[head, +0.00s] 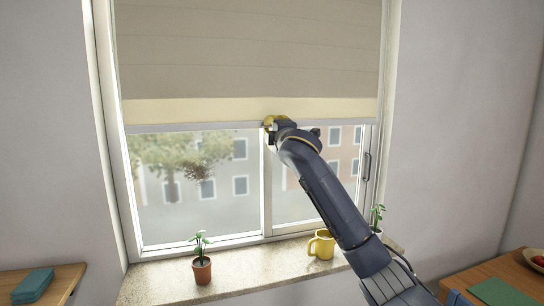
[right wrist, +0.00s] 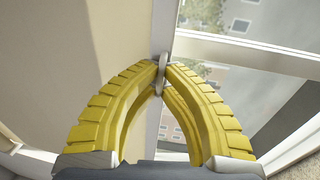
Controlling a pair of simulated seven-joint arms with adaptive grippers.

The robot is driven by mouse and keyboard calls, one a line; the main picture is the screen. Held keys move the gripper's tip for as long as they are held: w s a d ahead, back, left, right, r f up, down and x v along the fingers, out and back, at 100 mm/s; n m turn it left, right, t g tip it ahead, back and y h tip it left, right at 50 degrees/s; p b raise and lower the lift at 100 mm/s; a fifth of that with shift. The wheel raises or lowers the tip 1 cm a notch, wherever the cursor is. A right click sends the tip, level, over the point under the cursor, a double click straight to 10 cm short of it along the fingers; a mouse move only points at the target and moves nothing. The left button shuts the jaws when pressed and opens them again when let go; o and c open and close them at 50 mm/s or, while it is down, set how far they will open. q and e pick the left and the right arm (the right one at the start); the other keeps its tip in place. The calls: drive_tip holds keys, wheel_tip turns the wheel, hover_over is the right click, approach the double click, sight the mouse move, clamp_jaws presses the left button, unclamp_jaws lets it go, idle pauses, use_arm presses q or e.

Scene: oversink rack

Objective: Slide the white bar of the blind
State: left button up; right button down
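The beige roller blind (head: 250,50) hangs over the upper part of the window, with a paler cream band near its lower edge. The thin white bar (head: 190,126) runs level along its bottom. My right gripper (head: 269,123) is at the middle of the bar. In the right wrist view its yellow fingers (right wrist: 163,76) curve together, and their tips close on a small pale piece at the bar (right wrist: 166,22). The exact contact is partly hidden by the fingers. My left gripper is in neither view.
The sill (head: 250,277) below carries a small potted plant (head: 202,269), a yellow mug (head: 322,244) and another plant (head: 377,218) at right. A window handle (head: 367,166) is on the right side. Clear glass lies below the bar.

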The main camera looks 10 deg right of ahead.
sight(268, 103)
wheel_tip(268, 103, up, 7)
idle(0.3)
drive_tip(key=c, duration=1.6)
unclamp_jaws()
drive_tip(key=shift+o, duration=0.2)
drive_tip(key=v, duration=1.2)
